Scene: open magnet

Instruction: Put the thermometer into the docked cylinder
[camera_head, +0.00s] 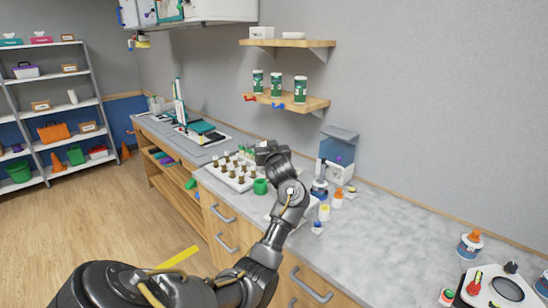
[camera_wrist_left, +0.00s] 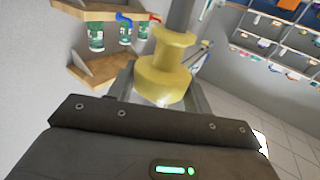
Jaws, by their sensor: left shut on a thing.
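My left gripper (camera_head: 270,150) is above the counter, beside the rack of small bottles. In the left wrist view it is shut on a stepped yellow piece with a grey rod (camera_wrist_left: 166,68), which looks like the thermometer. In the head view the gripper hides most of this piece. A dark upright thing with a blue part (camera_head: 319,185) stands on the counter right of the gripper; I cannot tell whether it is the docked cylinder. My right gripper is in neither view.
A white rack (camera_head: 232,176) of small brown bottles and a green cup (camera_head: 260,186) stand near the arm. A blue-topped box (camera_head: 338,148) is behind, with small bottles (camera_head: 338,198) in front. Wooden shelves (camera_head: 290,102) hang above.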

